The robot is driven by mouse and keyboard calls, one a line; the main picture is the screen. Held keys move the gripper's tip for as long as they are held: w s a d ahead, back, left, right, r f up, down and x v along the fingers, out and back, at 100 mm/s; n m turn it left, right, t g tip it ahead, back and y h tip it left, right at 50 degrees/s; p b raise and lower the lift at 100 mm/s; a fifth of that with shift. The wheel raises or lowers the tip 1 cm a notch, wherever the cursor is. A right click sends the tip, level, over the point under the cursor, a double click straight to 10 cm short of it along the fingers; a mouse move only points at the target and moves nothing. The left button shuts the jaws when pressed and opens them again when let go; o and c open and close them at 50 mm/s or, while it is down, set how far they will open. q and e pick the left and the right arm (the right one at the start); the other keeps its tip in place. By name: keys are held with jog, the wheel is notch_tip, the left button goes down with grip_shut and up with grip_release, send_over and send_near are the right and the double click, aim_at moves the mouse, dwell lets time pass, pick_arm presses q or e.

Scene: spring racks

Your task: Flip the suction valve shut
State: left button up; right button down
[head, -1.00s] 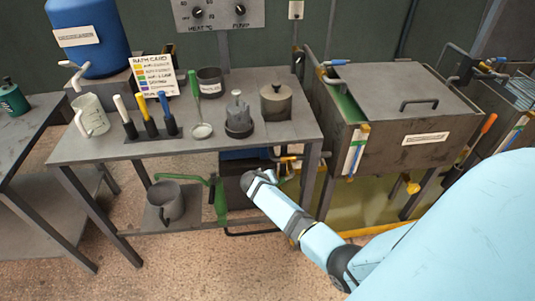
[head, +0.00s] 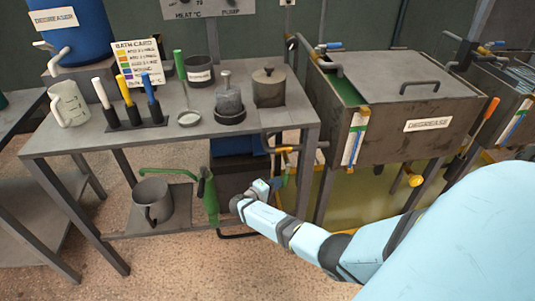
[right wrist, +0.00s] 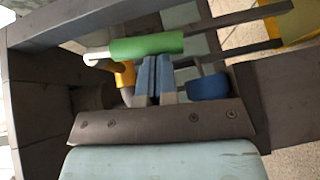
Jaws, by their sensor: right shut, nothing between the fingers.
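My right gripper (head: 272,187) reaches in under the right end of the bench, beside small pipes and valve handles. Its blue-grey fingers (right wrist: 155,72) are together and empty in the right wrist view. A green handle (right wrist: 147,48) with a pale end lies just beyond the fingertips; whether they touch cannot be told. A yellow-orange handle (right wrist: 125,76) is partly hidden left of the fingers, and a blue rounded part (right wrist: 208,88) is to their right. A yellow valve handle (head: 284,150) shows in the head view. No label marks the suction valve. My left gripper is out of view.
The bench (head: 90,141) stands over my gripper, its leg close by. The degrease tank (head: 405,135) stands right. Open floor lies in front.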

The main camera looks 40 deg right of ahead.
pick_arm(q)
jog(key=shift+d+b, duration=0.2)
jog(key=shift+b, duration=0.2)
pick_arm(e)
jog(key=shift+s+d+f, duration=0.25)
jog(key=shift+d+f, duration=0.05)
jog(key=shift+d, duration=0.15)
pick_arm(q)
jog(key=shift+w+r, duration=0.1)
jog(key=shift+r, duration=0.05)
pick_arm(e)
jog(key=shift+d, duration=0.1)
